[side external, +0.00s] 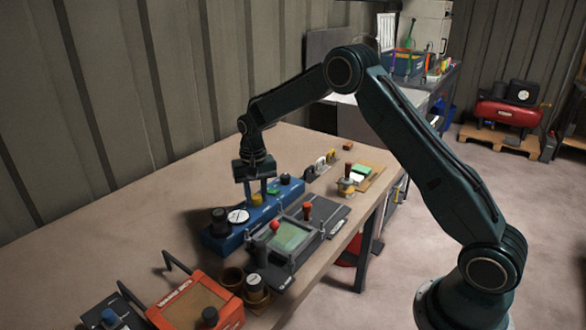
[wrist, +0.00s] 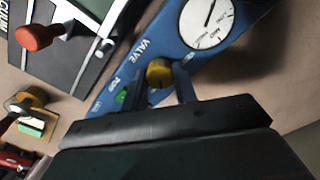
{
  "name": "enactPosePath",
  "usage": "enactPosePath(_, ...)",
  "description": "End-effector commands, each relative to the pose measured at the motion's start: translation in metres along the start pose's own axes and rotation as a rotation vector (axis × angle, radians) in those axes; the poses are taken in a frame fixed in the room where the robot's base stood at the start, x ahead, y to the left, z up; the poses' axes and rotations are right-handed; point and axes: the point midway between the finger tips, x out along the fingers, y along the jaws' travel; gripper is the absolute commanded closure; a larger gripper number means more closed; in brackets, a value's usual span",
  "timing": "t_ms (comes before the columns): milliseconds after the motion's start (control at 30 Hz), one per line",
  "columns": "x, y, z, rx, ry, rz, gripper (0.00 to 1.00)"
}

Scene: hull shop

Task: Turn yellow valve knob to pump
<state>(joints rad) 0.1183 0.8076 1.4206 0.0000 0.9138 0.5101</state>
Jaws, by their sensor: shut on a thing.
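The yellow valve knob (wrist: 159,73) sits on the blue panel (wrist: 203,57), beside the white lettering VALVE. My gripper (wrist: 163,79) has one finger on each side of the knob and is shut on it. In the side external view, my gripper (side external: 257,194) points straight down over the panel (side external: 222,244), and the yellow knob (side external: 257,200) shows low between its fingers. A small green part (wrist: 122,96) lies beside the knob, next to a short white label that is too blurred to read surely. The knob's pointing direction cannot be told.
A round white gauge (side external: 238,216) and a black knob (side external: 219,222) are on the panel's near end; another black knob (side external: 286,179) is at its far end. A dark device with a red-topped lever (side external: 275,226) stands close to the right. The table's left side (side external: 120,232) is clear.

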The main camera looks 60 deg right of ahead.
Motion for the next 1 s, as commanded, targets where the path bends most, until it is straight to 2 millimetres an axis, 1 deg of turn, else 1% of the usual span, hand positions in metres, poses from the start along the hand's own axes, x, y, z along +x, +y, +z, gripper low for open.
enactPosePath(200,-0.0015,-0.0002,-0.0005,0.167,0.002,-0.001,0.94)
enactPosePath(400,-0.0016,-0.0002,-0.0005,0.261,0.002,-0.001,0.94)
enactPosePath(600,-0.0016,-0.0002,-0.0005,0.3,0.002,-0.002,0.94)
enactPosePath(967,-0.0017,-0.0002,-0.0007,0.305,0.003,-0.002,0.94)
enactPosePath(1000,-0.0017,-0.0002,-0.0007,0.305,0.003,-0.002,0.68)
